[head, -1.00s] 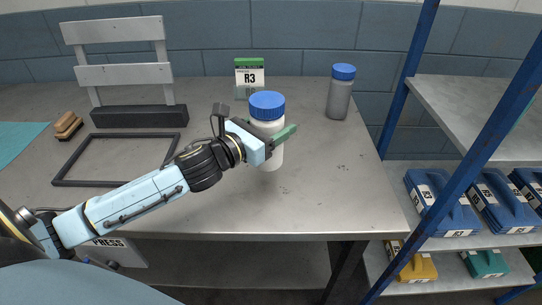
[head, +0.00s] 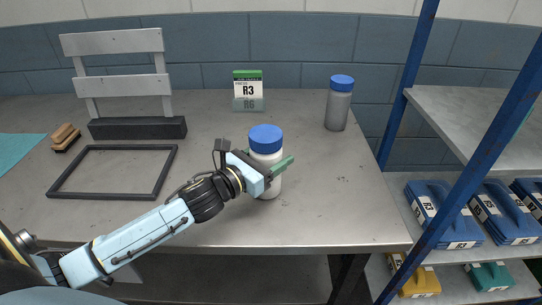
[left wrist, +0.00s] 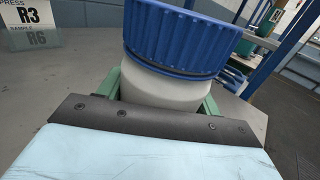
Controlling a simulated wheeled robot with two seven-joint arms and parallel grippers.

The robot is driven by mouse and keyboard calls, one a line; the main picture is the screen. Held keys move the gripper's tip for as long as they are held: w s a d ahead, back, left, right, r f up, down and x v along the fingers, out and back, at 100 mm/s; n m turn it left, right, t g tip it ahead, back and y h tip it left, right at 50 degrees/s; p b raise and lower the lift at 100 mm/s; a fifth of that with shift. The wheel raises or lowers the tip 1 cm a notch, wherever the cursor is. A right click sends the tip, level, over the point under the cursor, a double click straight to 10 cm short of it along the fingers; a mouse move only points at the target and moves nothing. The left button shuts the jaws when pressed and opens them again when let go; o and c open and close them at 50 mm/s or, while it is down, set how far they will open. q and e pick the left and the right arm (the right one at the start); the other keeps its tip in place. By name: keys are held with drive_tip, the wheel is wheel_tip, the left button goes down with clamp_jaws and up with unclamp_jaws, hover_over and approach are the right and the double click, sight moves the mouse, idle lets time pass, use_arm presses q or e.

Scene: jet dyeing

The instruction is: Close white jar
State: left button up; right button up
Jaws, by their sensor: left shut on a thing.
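The white jar (head: 268,188) stands upright on the grey table with a blue ribbed lid (head: 265,138) on top. In the left wrist view the jar's white body (left wrist: 170,88) and the lid (left wrist: 178,38) fill the upper middle. My left gripper (head: 277,172) comes in from the left, with its green fingers on either side of the jar's body, below the lid. It is shut on the jar. Whether the lid is fully tight cannot be told. My right gripper is not in view.
A grey jar with a blue lid (head: 337,104) stands at the back right. An R3/R6 sign (head: 248,92) stands behind the white jar. A dark frame (head: 165,172) and a grey rack (head: 119,84) are at left. A blue-posted shelf (head: 470,112) stands right of the table.

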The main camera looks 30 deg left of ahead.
use_arm(q)
drive_tip(key=shift+f, duration=0.15)
drive_tip(key=o, duration=1.9)
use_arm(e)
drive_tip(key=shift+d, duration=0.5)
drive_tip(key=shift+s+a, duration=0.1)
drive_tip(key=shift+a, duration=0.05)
use_arm(q)
drive_tip(key=shift+s, duration=0.2)
drive_tip(key=shift+v, duration=5.8)
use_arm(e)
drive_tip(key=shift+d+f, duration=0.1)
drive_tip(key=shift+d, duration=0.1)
use_arm(q)
drive_tip(key=shift+r, duration=0.2)
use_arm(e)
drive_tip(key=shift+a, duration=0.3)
